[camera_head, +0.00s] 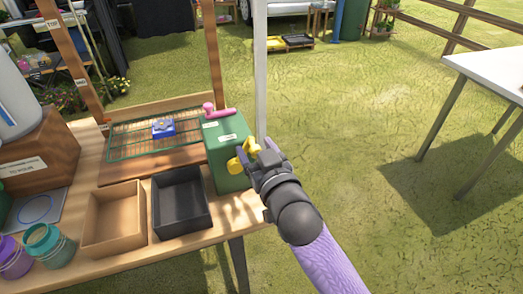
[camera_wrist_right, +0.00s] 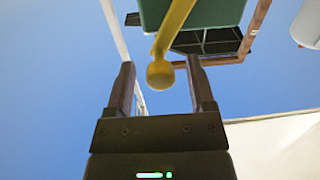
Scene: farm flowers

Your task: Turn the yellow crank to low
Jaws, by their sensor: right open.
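The yellow crank (camera_head: 236,165) is on the right side of the green box (camera_head: 228,167), which stands at the right end of the wooden table. In the right wrist view, the crank's arm (camera_wrist_right: 172,28) comes down from the green box (camera_wrist_right: 215,14) and ends in a round yellow knob (camera_wrist_right: 160,75). My right gripper (camera_head: 253,154) is at the crank in the head view, partly hiding it. In the wrist view its two fingers (camera_wrist_right: 160,72) are apart, with the knob in the gap between them; contact is not visible. My left gripper is out of view.
A pink handle (camera_head: 217,111) sits on top of the box. A green wire rack (camera_head: 125,143) with a blue item (camera_head: 163,128) is left of it. A black tray (camera_head: 181,230) and a wooden tray (camera_head: 97,248) stand in front.

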